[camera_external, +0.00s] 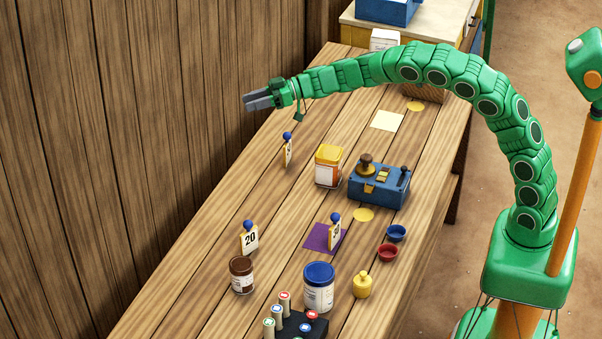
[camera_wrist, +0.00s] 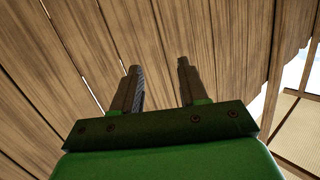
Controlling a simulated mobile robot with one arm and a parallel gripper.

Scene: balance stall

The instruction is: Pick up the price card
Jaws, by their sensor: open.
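Several price cards with blue round tops stand on the table. One card (camera_external: 289,154) stands near the wall, below and to the right of my gripper and apart from it. A second card (camera_external: 250,241), marked 20, stands nearer the front. A third card (camera_external: 335,233) stands on a purple square (camera_external: 316,238). The task does not tell which card is meant. My gripper (camera_external: 255,101) is high over the table's wall side, pointing left. Its jaws are open and empty in the wrist view (camera_wrist: 158,85), facing the plank wall.
A yellow-lidded jar (camera_external: 328,168) and a blue scale box (camera_external: 380,184) stand mid-table. A brown jar (camera_external: 241,276), a blue-lidded jar (camera_external: 318,289), a yellow weight (camera_external: 362,286) and small bowls (camera_external: 388,252) are nearer the front. The plank wall (camera_external: 150,130) borders the left.

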